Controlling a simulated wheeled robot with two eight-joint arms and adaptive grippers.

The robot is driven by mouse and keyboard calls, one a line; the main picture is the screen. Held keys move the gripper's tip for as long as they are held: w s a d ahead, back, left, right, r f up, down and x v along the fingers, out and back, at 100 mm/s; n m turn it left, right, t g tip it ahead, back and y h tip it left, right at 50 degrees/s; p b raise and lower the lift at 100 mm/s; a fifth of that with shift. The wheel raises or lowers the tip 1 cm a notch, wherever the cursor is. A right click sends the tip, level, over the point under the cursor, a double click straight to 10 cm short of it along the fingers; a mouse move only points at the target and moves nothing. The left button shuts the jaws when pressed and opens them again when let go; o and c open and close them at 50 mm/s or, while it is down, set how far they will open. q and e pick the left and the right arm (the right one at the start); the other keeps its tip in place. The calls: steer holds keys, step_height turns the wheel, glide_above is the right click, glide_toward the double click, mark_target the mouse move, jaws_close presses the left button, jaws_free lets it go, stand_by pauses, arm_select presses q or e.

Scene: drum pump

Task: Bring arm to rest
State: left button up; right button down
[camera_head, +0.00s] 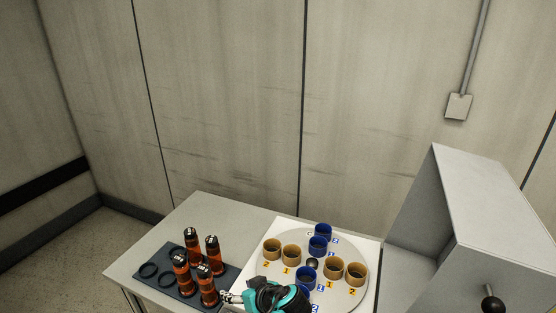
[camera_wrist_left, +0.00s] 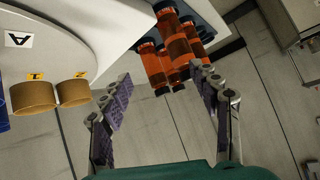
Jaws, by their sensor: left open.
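My left gripper (camera_head: 231,297) is low in the head view, at the front between the dark mat and the white board. In the left wrist view the left gripper (camera_wrist_left: 161,76) has its two purple-padded fingers wide apart with nothing between them. My teal left wrist (camera_head: 275,298) hides part of the board's front. Several orange bottles with black caps (camera_head: 192,243) stand upright on the mat, just left of the gripper. These bottles (camera_wrist_left: 178,45) also show beyond the fingertips in the left wrist view. My right gripper is not in view.
The dark mat (camera_head: 228,272) has black rings (camera_head: 148,270) at its left. The white board (camera_head: 367,247) bears a round disc with blue cups (camera_head: 318,246) and tan cups (camera_head: 272,249). A grey open-sided box (camera_head: 480,220) stands at right. The table's (camera_head: 205,210) back left is clear.

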arm_select(q)
steer(key=s+a+r+m+h, duration=0.2)
steer(key=s+a+m+h, duration=0.1)
steer(key=s, duration=0.5)
steer(key=s+a+r+m+h, duration=0.2)
steer(key=s+a+m+h, duration=0.1)
steer(key=s, duration=0.5)
steer(key=shift+s+a+r+h, duration=0.4)
steer(key=shift+a+h, duration=0.1)
steer(key=shift+h, duration=0.2)
